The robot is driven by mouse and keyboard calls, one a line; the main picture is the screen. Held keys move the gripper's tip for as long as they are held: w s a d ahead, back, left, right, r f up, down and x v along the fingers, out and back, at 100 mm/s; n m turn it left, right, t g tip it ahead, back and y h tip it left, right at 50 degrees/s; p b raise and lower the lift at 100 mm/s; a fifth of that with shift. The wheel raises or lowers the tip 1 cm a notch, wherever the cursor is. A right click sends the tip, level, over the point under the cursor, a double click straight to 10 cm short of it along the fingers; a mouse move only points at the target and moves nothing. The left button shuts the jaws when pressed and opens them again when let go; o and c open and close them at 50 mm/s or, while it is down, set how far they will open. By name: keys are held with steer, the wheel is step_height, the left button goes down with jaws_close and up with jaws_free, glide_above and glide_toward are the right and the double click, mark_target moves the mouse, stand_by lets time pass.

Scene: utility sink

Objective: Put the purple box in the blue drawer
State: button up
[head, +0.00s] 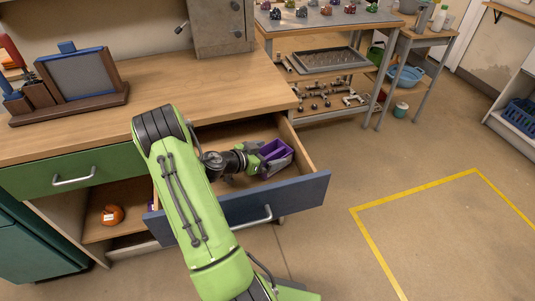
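The blue drawer (290,206) is pulled out under the wooden counter, with its pale wooden inside showing. The purple box (281,158) is open-topped and appears inside the drawer's outline, toward the right side. I cannot tell whether it rests on the drawer floor or is held just above it. My gripper (266,157) is at the left end of the purple box, with its fingers close against or touching it. Whether the fingers are shut on the box is too small to tell. My green arm hides the left part of the drawer.
A green drawer (75,177) is shut at the left. An orange object (112,215) lies on the shelf below. A framed panel (80,77) stands on the counter (165,90). A shelf unit with a metal tray (328,60) stands behind. The floor at right is clear.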

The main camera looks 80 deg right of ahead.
steer(key=p+v, duration=0.2)
steer(key=v, duration=1)
steer(key=shift+a+r, duration=0.1)
steer(key=w+a+r+n+t+y, duration=0.2)
steer(key=w+a+r+n+t, duration=0.1)
steer(key=a, duration=0.3)
steer(key=w+a+r+n+t+y, duration=0.2)
steer(key=w+a+r+n+t, duration=0.1)
steer(key=a, duration=0.4)
steer(key=w+a+r+n+t+y, duration=0.1)
steer(key=w+a+r+n+t, duration=0.2)
steer(key=a, duration=0.4)
steer(key=shift+w+r+n+y, duration=0.1)
steer(key=shift+r+n+y, duration=0.35)
steer(key=shift+n, duration=0.75)
steer(key=s+a+r+n+t+y, duration=0.2)
steer(key=s+a+r+n, duration=0.1)
steer(key=a+n, duration=0.4)
steer(key=s+a+r+n+t+y, duration=0.2)
steer(key=s+a+r+n+y, duration=0.1)
steer(key=a+n, duration=0.4)
steer(key=a, duration=0.3)
steer(key=shift+s+r+t, duration=0.25)
steer(key=shift+s+t, duration=0.1)
steer(key=shift+t, duration=0.05)
